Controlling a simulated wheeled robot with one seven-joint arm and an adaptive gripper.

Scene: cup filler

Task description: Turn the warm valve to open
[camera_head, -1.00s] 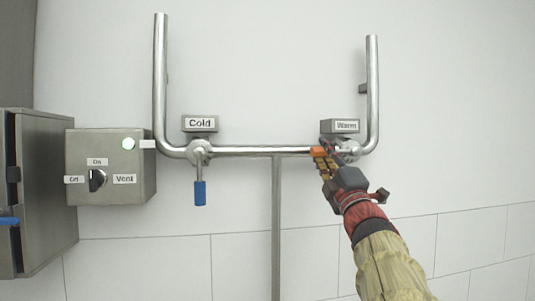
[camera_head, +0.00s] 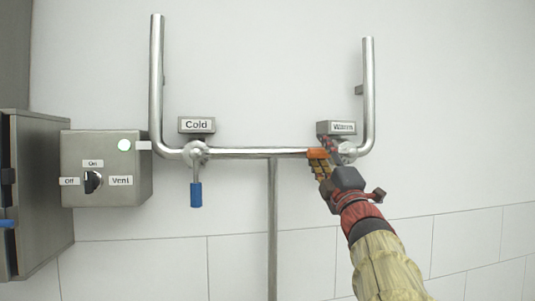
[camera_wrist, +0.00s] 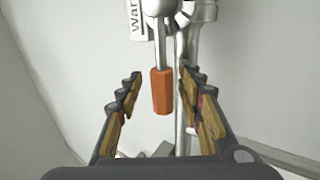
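The warm valve (camera_head: 347,149) sits under the "Warm" label (camera_head: 343,128) on the right side of the pipework. Its orange handle (camera_head: 317,153) points left, roughly along the horizontal pipe. My gripper (camera_head: 322,165) is at the handle, reaching up from the lower right. In the wrist view the orange handle (camera_wrist: 162,92) lies between the fingers of my gripper (camera_wrist: 160,80). The fingers are spread, with a visible gap on each side of the handle. The valve body is partly hidden by my gripper in the head view.
The cold valve (camera_head: 196,152) has a blue handle (camera_head: 196,195) hanging straight down. A grey control box (camera_head: 107,168) with a knob and a lit green light is at left, beside a metal cabinet (camera_head: 40,190). The wall below the pipe is clear.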

